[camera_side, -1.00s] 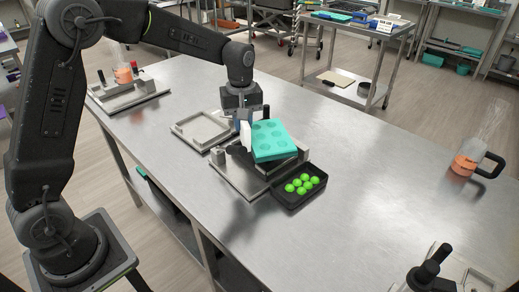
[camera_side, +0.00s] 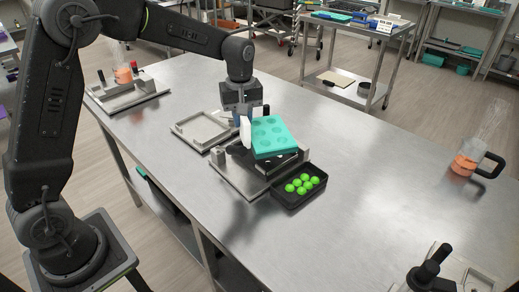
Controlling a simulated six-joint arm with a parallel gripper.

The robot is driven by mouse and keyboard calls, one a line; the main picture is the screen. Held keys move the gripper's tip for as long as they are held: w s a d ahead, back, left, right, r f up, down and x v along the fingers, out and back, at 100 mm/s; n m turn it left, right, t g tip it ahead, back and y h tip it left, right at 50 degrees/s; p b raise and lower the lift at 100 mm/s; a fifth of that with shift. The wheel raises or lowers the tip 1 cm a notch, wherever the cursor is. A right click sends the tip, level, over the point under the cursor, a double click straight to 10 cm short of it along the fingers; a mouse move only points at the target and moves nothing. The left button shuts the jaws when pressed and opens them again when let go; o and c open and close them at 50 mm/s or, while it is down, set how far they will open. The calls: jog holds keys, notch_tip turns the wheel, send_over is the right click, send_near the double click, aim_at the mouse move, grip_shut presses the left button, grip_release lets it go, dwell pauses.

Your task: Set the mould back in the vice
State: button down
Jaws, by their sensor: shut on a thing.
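The teal mould (camera_side: 270,136) with several round cavities is held tilted above the vice (camera_side: 236,178), a grey metal fixture on the table. My gripper (camera_side: 243,122) is at the mould's left edge and shut on it. The mould's underside and any contact with the vice are hard to tell from this view. A black tray (camera_side: 311,192) with several green gummies (camera_side: 302,184) sits at the right front of the vice.
An empty metal frame (camera_side: 203,131) lies left of the vice. Another fixture (camera_side: 128,94) with bottles stands at the far left. An orange-filled jug (camera_side: 465,166) is at the right, and a black-handled device (camera_side: 430,268) is at the front right. The steel table (camera_side: 370,190) is clear between them.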

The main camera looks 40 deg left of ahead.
notch_tip(320, 180, up, 6)
jog(key=shift+f, duration=0.25)
jog(key=s+a+n, duration=0.2)
jog(key=a+n, duration=0.1)
jog(key=a, duration=1)
jog(key=s+a+n, duration=0.2)
jog(key=a+n, duration=0.1)
jog(key=a, duration=0.9)
notch_tip(320, 180, down, 7)
jog(key=shift+s+a, duration=0.25)
jog(key=shift+a, duration=0.05)
jog(key=shift+f, duration=0.1)
jog(key=shift+f, duration=2.95)
jog(key=shift+f, duration=0.15)
